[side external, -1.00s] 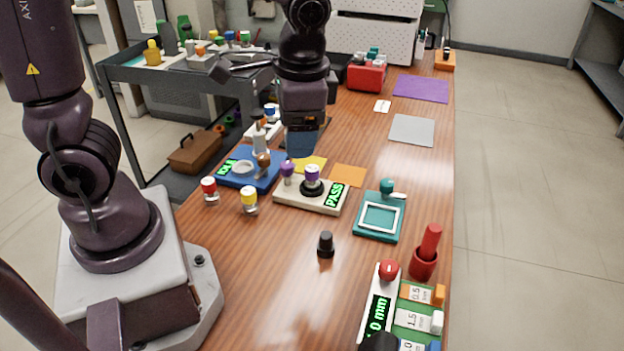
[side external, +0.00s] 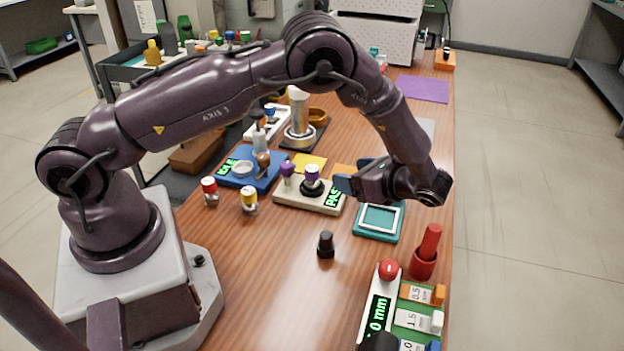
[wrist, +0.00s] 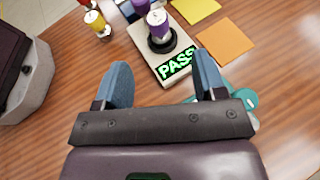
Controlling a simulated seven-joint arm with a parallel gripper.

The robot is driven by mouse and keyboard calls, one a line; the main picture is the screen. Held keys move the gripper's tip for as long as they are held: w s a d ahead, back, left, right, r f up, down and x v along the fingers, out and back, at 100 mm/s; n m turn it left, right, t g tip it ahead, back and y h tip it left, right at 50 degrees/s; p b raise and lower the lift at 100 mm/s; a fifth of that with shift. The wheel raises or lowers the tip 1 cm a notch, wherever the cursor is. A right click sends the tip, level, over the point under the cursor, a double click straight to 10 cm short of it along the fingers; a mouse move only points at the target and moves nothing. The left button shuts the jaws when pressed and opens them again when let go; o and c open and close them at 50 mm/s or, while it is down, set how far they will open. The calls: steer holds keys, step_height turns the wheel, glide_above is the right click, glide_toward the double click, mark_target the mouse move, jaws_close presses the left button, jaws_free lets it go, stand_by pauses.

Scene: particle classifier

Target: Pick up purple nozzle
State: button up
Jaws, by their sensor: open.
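The purple nozzle (side external: 312,175) is a small purple and white cylinder. It stands upright on a black round seat on a beige device (side external: 285,196) with a green PASS display. In the wrist view the nozzle (wrist: 157,22) is near the top, beyond the fingertips. A second purple knob (side external: 287,168) is at the device's left end. My gripper (side external: 352,177) is open and empty, just right of the device. In the wrist view its two blue fingers (wrist: 162,75) are spread apart, pointing toward the device, and do not touch the nozzle.
Red (side external: 209,190) and yellow (side external: 249,200) nozzles stand left of the device. A blue device (side external: 232,178) is behind left. A teal tray (side external: 366,233) lies under my gripper's right side. A black knob-like piece (side external: 326,245) stands in front. Bare table lies at the front left.

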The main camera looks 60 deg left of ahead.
mark_target(316, 171)
steer(key=x, duration=1.2)
steer(key=shift+s+f, duration=0.3)
steer(key=shift+f, duration=0.05)
steer(key=c, duration=1)
